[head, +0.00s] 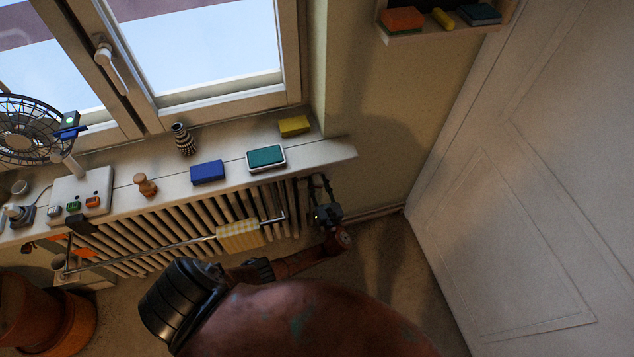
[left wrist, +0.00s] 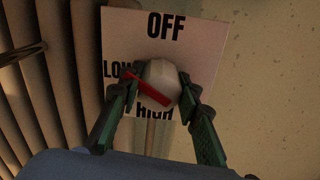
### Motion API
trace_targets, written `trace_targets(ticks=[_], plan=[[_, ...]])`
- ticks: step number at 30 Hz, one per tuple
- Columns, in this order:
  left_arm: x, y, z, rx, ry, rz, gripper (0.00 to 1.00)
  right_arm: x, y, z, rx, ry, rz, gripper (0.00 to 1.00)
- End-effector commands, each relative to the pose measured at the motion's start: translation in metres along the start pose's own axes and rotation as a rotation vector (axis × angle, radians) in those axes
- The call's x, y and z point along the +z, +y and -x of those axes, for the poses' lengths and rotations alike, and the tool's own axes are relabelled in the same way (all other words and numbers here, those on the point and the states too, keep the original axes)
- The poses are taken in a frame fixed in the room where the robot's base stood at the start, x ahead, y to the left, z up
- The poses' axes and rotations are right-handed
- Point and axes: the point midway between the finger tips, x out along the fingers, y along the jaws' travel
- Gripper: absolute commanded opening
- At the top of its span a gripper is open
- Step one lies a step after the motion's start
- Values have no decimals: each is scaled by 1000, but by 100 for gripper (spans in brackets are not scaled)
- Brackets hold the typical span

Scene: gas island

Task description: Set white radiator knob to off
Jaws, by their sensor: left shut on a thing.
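The white radiator knob (left wrist: 160,75) is round with a red bar (left wrist: 149,89) across it. It sits on a white plate (left wrist: 192,38) marked OFF at the top, LOW at the left and HIGH at the bottom. The bar slants, its upper-left end beside LOW and its other end at lower right. My left gripper (left wrist: 158,92) is shut on the knob, one green finger on each side. In the head view my left gripper (head: 321,180) is at the radiator's right end, below the sill; the knob cannot be made out there. My right gripper is not in view.
The radiator (head: 190,215) has a rail with a yellow checked cloth (head: 240,236). The sill (head: 325,152) above holds a fan (head: 25,130), a vase (head: 183,139) and several small items. A white door (head: 530,220) stands at right. Floor is clear before it.

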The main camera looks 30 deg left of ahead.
Motion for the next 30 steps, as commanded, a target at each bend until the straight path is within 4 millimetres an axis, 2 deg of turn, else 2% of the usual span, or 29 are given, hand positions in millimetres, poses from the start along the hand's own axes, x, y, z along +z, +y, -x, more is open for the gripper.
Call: trace_targets(ticks=[15, 30], plan=[[0, 1, 0, 2, 3, -492, 7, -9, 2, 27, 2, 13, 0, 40], [-2, 2, 0, 3, 5, -900, 7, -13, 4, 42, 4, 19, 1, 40]])
